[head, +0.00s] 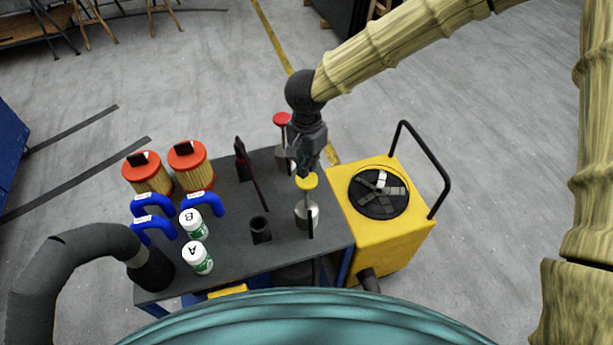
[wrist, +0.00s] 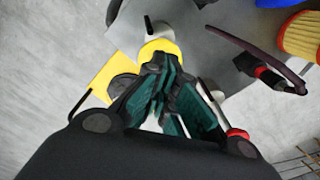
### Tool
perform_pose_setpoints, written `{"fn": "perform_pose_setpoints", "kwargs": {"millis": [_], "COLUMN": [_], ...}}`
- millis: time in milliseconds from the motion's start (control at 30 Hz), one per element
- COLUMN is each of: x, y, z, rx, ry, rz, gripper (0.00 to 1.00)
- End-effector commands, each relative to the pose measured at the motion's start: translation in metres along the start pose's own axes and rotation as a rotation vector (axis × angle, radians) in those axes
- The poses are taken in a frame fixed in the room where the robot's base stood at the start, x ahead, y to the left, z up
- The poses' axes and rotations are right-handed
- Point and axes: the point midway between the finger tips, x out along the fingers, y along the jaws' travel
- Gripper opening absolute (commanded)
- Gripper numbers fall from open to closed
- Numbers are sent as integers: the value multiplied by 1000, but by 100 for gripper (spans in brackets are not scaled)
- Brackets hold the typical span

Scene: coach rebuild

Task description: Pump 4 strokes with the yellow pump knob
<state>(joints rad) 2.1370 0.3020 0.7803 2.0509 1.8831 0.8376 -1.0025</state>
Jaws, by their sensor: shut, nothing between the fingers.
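The yellow pump knob (head: 307,182) tops a silver pump body (head: 306,214) near the right edge of the dark table. A thin rod shows between knob and body, so the knob stands raised. My gripper (head: 307,172) is shut and empty, with its fingertips right at the knob, over it. In the wrist view the knob (wrist: 160,48) shows just beyond the fingertips (wrist: 163,62). I cannot tell whether the tips touch it. A second pump with a red knob (head: 282,119) stands behind, near the table's far edge.
A yellow cart (head: 392,235) with a black handle stands close on the right.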

Motion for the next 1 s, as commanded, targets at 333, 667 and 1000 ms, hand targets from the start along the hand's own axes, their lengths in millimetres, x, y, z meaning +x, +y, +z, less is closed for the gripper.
{"fn": "perform_pose_setpoints", "kwargs": {"millis": [333,667,1000], "x": [18,37,55], "y": [0,1,1], "z": [0,0,1], "rx": [-1,0,0], "ry": [0,-1,-2], "rz": [1,2,2], "gripper": [0,0,0]}}
